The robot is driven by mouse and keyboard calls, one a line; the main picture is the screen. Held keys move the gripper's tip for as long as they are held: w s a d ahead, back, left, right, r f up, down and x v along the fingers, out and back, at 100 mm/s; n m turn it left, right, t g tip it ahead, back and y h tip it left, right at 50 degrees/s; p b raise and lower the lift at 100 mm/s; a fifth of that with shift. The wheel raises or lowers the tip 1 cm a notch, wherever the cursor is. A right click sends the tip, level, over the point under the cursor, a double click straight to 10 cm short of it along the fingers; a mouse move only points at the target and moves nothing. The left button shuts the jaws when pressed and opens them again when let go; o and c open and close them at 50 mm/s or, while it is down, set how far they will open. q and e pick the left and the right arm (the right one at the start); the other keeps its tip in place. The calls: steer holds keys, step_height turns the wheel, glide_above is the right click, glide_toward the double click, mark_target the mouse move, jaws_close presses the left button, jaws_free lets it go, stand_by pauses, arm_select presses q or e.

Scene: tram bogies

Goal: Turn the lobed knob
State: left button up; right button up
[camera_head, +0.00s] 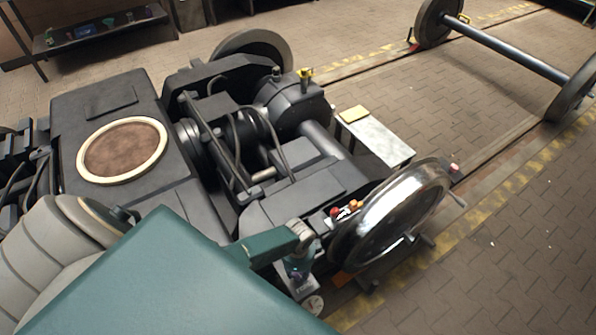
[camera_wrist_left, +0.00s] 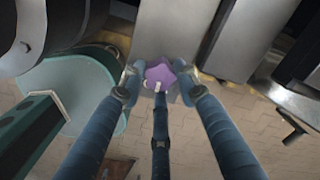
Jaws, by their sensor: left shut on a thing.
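The lobed knob (camera_wrist_left: 161,75) is purple and shows in the left wrist view, in front of a grey metal face. My left gripper (camera_wrist_left: 160,88) has its blue-grey fingers around the knob, with fingertips at its left, right and near side, and it is shut on it. A small pale mark shows on the knob's near side. In the head view my left gripper (camera_head: 298,268) is low in the middle, beside the big shiny wheel; the knob is mostly hidden there by the fingers. My right gripper is not in view.
The dark bogie (camera_head: 285,165) fills the middle, with the shiny wheel (camera_head: 393,215) close to the right of my gripper. A small bench (camera_head: 385,143) stands behind it. A loose wheelset (camera_head: 510,55) is at the upper right. The paved floor at right is clear.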

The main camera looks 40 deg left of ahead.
arm_select(q)
steer(key=shift+m, duration=0.4)
steer(key=o, duration=1.2)
steer(key=shift+c, duration=0.2)
step_height(320, 180, up, 12)
stand_by(0.3)
